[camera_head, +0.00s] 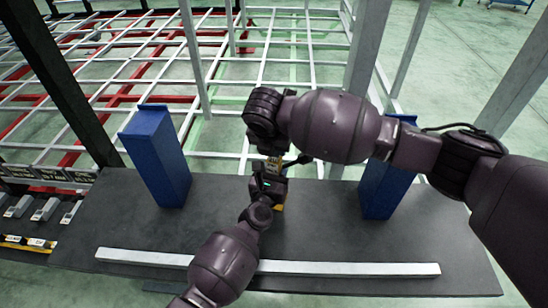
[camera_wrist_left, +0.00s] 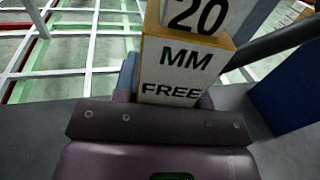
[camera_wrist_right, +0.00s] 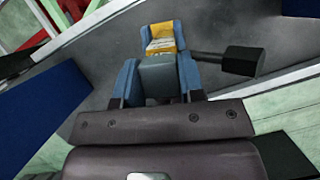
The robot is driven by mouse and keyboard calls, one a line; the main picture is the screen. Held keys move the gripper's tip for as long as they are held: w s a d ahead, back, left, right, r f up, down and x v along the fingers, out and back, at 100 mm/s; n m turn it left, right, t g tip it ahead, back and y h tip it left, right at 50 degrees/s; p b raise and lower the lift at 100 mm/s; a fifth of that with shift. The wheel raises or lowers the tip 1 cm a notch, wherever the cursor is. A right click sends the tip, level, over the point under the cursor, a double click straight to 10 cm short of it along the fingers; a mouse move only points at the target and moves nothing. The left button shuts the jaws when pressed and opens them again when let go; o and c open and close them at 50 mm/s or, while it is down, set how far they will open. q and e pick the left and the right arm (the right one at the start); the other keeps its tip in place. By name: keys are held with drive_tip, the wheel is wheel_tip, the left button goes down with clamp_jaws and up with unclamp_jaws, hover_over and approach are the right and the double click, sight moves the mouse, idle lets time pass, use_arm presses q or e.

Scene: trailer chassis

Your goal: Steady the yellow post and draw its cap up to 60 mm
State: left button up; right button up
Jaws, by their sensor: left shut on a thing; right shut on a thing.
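The yellow post (camera_wrist_left: 165,60) stands between my arms, its lettered face reading "MM FREE" in the left wrist view. A white-faced upper section (camera_wrist_left: 196,14) marked "20" shows above it, cut off by the frame. In the head view the post is mostly hidden; a bit of yellow (camera_head: 279,207) shows. My left gripper (camera_wrist_left: 168,90) is shut around the post from the front. My right gripper (camera_wrist_right: 158,70) reaches down from above, its blue fingers shut on the cap, seen as a grey block (camera_wrist_right: 158,78) with a yellow labelled part (camera_wrist_right: 160,45) beyond. A black lever-like piece (camera_wrist_right: 240,60) sticks out beside it.
Blue blocks stand left (camera_head: 155,155) and right (camera_head: 377,190) of the post on the dark table (camera_head: 105,210). A long pale bar (camera_head: 350,268) lies along the front. Several grey pieces sit at far left. A pale frame (camera_head: 300,50) with red members lies behind.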

drive_tip(key=shift+r, duration=2.25)
idle(0.3)
drive_tip(key=o, duration=1)
drive_tip(key=shift+f, duration=0.1)
drive_tip(key=shift+r, duration=3.5)
